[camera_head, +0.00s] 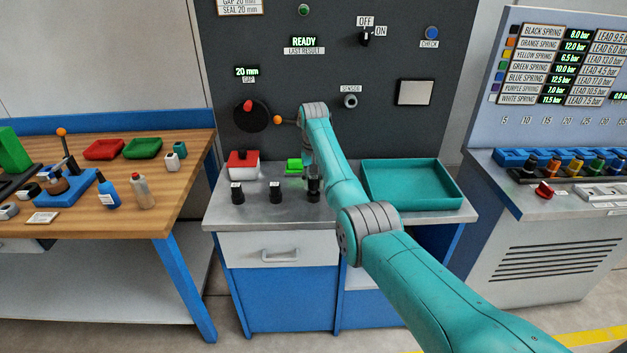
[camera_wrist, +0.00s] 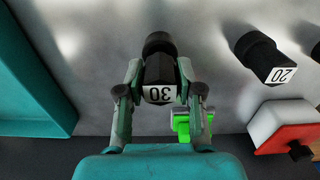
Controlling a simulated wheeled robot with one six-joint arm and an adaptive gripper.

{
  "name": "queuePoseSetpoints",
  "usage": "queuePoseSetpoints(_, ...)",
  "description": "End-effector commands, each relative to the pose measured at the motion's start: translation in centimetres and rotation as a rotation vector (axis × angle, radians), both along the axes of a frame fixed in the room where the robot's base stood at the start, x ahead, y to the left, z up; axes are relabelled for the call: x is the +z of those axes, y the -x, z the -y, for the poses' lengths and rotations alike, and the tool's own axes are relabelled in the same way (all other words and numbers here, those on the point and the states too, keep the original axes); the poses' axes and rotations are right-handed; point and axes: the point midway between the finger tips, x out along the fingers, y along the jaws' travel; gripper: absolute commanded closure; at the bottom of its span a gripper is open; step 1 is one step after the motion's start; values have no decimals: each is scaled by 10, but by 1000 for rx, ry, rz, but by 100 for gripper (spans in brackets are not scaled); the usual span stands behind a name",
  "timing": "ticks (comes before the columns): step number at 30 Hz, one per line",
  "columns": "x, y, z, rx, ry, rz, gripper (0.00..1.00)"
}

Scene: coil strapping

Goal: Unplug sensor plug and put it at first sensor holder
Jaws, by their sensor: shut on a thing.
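My gripper (camera_wrist: 155,82) is shut on a black block marked 30 (camera_wrist: 160,94), which has a dark round end. In the head view this block (camera_head: 314,188) is at the right end of a row of black pieces on the grey bench. I cannot tell whether it touches the bench. A grey ring with a dark centre, the sensor socket (camera_head: 350,101), is under the SENSOR label on the dark panel. I cannot make out a separate sensor plug or a marked sensor holder. The block marked 20 (camera_wrist: 262,55) stands apart from my gripper.
A green part (camera_head: 293,165) and a red and white box (camera_head: 243,163) sit behind the row. A teal tray (camera_head: 412,206) is on the bench's right. A knob with an orange-tipped lever (camera_head: 277,120) sticks out of the panel. A wooden table (camera_head: 120,215) stands left.

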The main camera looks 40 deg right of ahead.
Motion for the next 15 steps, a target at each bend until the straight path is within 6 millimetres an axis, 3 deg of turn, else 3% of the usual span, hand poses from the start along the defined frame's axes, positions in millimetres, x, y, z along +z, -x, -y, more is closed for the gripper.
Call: queuePoseSetpoints(15,-13,0,0,0,0,0,100)
